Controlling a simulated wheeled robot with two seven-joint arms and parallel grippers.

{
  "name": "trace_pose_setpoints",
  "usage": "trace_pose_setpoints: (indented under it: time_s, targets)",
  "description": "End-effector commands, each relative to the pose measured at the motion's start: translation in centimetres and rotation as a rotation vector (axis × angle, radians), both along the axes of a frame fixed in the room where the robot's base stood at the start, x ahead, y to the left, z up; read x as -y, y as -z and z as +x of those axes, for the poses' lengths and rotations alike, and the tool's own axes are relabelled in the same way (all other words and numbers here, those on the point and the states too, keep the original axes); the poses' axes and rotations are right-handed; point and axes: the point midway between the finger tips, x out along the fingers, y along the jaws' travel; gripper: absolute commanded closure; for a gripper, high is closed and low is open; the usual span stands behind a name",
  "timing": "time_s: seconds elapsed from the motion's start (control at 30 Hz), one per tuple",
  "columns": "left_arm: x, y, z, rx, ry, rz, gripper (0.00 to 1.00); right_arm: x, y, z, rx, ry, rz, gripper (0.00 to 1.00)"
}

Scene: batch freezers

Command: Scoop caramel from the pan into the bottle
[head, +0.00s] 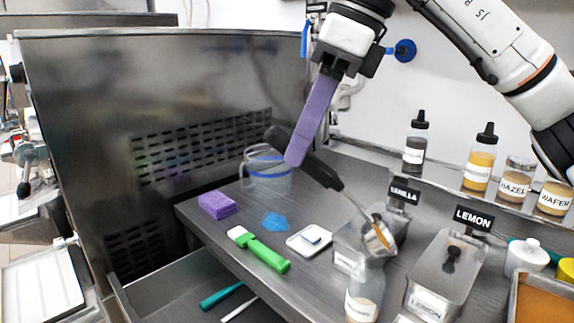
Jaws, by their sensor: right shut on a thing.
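My right gripper (297,158) reaches down from the top, its long purple fingers shut on the black handle (318,170) of a spatula-like tool. The tool slants down to the right. Its tip (381,234) carries an orange-brown smear and is over or inside a metal pan (350,238) by the VANILLA sign; I cannot tell which. A clear bottle (363,300) with a white label stands in front of that pan. A metal pan (520,300) of orange-brown, caramel-like stuff is cut off at the bottom right. My left gripper is not in view.
The LEMON pan (436,272) holds a dark-handled tool. A clear jug (267,170), purple sponge (217,205), blue cloth (275,222), green-handled tool (262,254) and small white tray (309,240) occupy the counter's left. Several bottles and jars line the back ledge. An open drawer (180,285) lies below.

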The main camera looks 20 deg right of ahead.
Motion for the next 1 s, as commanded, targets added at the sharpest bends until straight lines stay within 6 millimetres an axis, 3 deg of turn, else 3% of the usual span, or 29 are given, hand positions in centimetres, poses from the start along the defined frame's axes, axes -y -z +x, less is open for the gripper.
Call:
trace_pose_setpoints:
  time_s: [0.7,1.0]
  targets:
    - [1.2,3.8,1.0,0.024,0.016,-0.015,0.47,5.3,-2.7,-3.5,0.219,0.002,0.329,1.00]
    - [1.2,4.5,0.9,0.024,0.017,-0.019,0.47,6.4,-3.6,-4.3,0.265,0.001,0.400,1.00]
